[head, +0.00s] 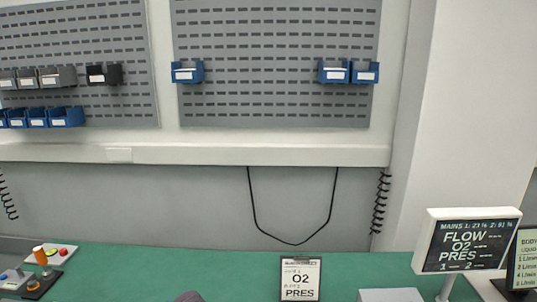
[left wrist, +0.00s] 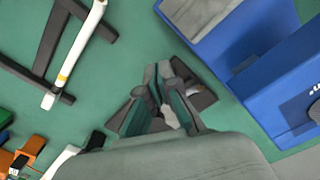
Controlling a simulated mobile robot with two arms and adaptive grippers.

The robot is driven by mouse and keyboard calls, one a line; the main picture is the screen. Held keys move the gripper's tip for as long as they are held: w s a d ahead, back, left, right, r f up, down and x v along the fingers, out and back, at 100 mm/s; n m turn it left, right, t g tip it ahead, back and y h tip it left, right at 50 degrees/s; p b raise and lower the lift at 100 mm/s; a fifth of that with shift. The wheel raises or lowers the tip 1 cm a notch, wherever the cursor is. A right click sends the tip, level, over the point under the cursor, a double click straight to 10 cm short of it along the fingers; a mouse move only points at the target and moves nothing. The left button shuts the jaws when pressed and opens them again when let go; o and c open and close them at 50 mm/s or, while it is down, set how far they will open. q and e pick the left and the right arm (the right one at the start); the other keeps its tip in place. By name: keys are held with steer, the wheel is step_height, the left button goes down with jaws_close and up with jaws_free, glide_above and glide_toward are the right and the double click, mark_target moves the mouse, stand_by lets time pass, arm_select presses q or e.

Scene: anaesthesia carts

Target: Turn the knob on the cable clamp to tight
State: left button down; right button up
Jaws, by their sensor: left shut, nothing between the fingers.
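My left gripper (left wrist: 160,80) is in the middle of the left wrist view, over the green worktop, with its fingers together and nothing held. A small dark piece (left wrist: 207,97) lies beside and partly behind the fingers; I cannot tell if it is the cable clamp. The fingers hide part of it. No clamp knob can be made out, so its setting cannot be read. In the head view only a small rounded grey shape shows at the bottom edge, and I cannot tell what it is. My right gripper is in neither view.
A blue block-like object (left wrist: 245,55) stands close right of my left gripper. A black stand with a white bar (left wrist: 78,50) is at upper left. In the head view, the green worktop (head: 200,265) carries an O2 PRES sign (head: 300,279) and a FLOW display (head: 466,241).

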arm_select(q)
steer(key=shift+a+f, duration=0.1)
steer(key=shift+f, duration=0.85)
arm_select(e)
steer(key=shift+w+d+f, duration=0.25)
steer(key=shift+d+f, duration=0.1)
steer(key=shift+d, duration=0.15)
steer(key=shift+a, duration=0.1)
arm_select(q)
steer(key=shift+w+r, duration=0.1)
steer(key=shift+w, duration=0.05)
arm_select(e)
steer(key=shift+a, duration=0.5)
arm_select(q)
steer(key=shift+r, duration=0.1)
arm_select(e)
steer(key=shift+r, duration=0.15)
arm_select(q)
steer(key=shift+w+p, duration=0.15)
steer(key=shift+p, duration=0.4)
steer(key=shift+w+a+r+p, duration=0.1)
steer(key=shift+w+a+p, duration=0.05)
steer(key=shift+p, duration=0.85)
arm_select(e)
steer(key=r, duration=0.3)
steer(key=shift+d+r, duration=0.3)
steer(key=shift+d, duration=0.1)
